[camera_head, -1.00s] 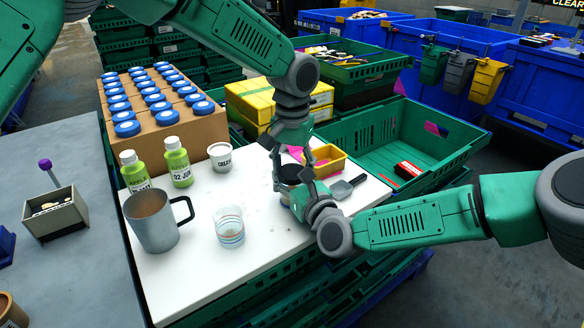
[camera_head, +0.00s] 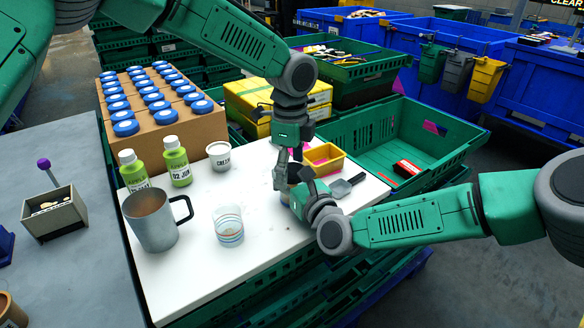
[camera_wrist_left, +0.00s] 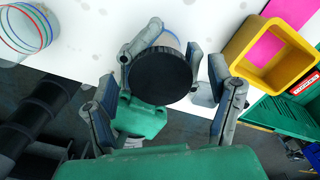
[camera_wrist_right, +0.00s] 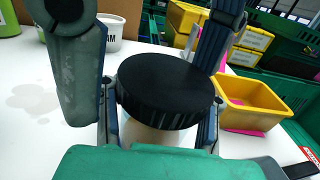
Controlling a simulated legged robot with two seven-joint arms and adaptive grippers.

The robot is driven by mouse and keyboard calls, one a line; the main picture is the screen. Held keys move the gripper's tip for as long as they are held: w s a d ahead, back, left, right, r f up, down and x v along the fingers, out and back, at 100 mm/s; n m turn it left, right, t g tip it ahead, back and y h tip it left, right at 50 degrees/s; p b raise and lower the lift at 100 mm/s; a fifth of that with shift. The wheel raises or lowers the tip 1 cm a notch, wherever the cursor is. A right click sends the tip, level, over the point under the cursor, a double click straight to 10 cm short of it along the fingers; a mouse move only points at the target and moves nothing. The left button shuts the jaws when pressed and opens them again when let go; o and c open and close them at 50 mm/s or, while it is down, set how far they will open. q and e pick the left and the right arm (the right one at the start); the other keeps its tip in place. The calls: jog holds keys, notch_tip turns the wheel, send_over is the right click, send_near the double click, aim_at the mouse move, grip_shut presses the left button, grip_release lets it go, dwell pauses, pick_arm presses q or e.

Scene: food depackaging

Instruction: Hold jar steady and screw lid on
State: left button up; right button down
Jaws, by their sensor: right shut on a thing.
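A jar (camera_wrist_right: 160,133) with pale contents stands at the worktop's right side, with a black lid (camera_wrist_right: 165,88) resting on its mouth. The lid also shows from above in the left wrist view (camera_wrist_left: 160,75). My right gripper (camera_wrist_right: 158,125) is shut on the jar, one finger on each side below the lid. My left gripper (camera_head: 288,175) points down over the lid. Its fingers (camera_wrist_left: 165,108) are spread wide on either side with gaps to the lid. In the head view the grippers mostly hide jar and lid. How far the lid is threaded cannot be told.
Beside the jar are a yellow bin (camera_head: 324,158) and a grey scoop (camera_head: 345,186). A glass (camera_head: 228,226), a grey mug (camera_head: 155,220), two green bottles (camera_head: 177,162) and a white cup (camera_head: 219,156) stand to the left. A green crate (camera_head: 440,165) borders the worktop's right side.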

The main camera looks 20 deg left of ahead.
pick_arm(q)
jog(key=shift+d, duration=0.1)
pick_arm(e)
jog(key=shift+s+f, duration=0.1)
jog(key=shift+f, duration=0.1)
pick_arm(q)
jog(key=shift+r, duration=0.2)
notch_tip(320, 180, up, 12)
jog(key=shift+f, duration=0.2)
pick_arm(e)
jog(key=shift+a, duration=0.1)
jog(key=c, duration=0.8)
grip_release()
pick_arm(q)
jog(key=shift+w+f, duration=0.1)
pick_arm(e)
jog(key=shift+r, duration=0.1)
jog(key=v, duration=1.2)
